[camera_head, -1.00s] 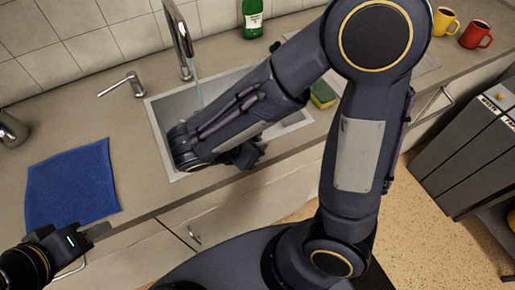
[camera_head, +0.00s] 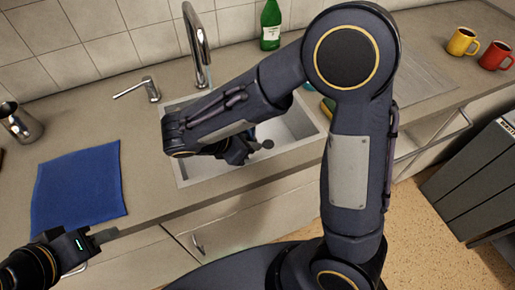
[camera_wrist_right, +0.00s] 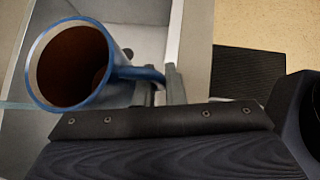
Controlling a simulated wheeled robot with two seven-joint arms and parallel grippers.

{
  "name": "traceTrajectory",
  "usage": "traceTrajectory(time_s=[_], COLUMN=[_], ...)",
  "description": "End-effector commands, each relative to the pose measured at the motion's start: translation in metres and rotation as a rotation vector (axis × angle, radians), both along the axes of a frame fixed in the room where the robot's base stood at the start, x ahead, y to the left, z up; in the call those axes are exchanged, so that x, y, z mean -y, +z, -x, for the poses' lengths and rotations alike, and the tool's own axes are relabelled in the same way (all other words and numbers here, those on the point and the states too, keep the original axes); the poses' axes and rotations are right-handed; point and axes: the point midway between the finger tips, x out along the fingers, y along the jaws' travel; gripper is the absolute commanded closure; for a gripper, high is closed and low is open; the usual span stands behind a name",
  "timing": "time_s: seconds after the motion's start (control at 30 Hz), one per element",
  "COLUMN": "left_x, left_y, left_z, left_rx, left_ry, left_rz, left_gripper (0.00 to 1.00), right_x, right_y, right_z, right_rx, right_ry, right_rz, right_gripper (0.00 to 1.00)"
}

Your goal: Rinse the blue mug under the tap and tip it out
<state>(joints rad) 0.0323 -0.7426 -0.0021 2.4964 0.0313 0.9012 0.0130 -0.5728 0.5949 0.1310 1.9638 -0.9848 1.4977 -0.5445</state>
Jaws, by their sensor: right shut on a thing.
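The blue mug (camera_wrist_right: 75,68) shows in the right wrist view, its mouth toward the camera and its inside dark brown. Its handle (camera_wrist_right: 140,75) runs to the fingers of my right gripper (camera_wrist_right: 172,86), which is shut on it. In the head view my right gripper (camera_head: 240,150) is over the sink (camera_head: 285,130), and my forearm hides the mug. The chrome tap (camera_head: 197,42) stands behind the sink; my forearm covers the space below its spout. My left gripper (camera_head: 100,238) is low at the left, near the counter's front edge; its jaw opening is unclear.
A blue cloth (camera_head: 80,185) lies on the counter left of the sink. A small chrome lever or spout (camera_head: 138,88) stands left of the tap. A green bottle (camera_head: 270,25) is behind the sink. Yellow (camera_head: 461,41) and red (camera_head: 495,55) mugs stand at the far right.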

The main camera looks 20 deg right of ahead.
Motion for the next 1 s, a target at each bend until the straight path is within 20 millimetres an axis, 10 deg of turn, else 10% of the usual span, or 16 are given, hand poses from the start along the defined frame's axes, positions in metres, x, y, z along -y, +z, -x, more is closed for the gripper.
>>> traceTrajectory(time_s=[1.0], left_x=[0.000], left_y=[0.023], left_z=[0.000], left_rx=[0.000], left_ry=[0.000], left_rz=[0.000], left_gripper=[0.64], right_x=[-0.044], right_y=[-0.002], right_z=[-0.082], right_rx=[0.002], right_ry=[-0.001], right_rz=[0.000], right_gripper=[1.00])
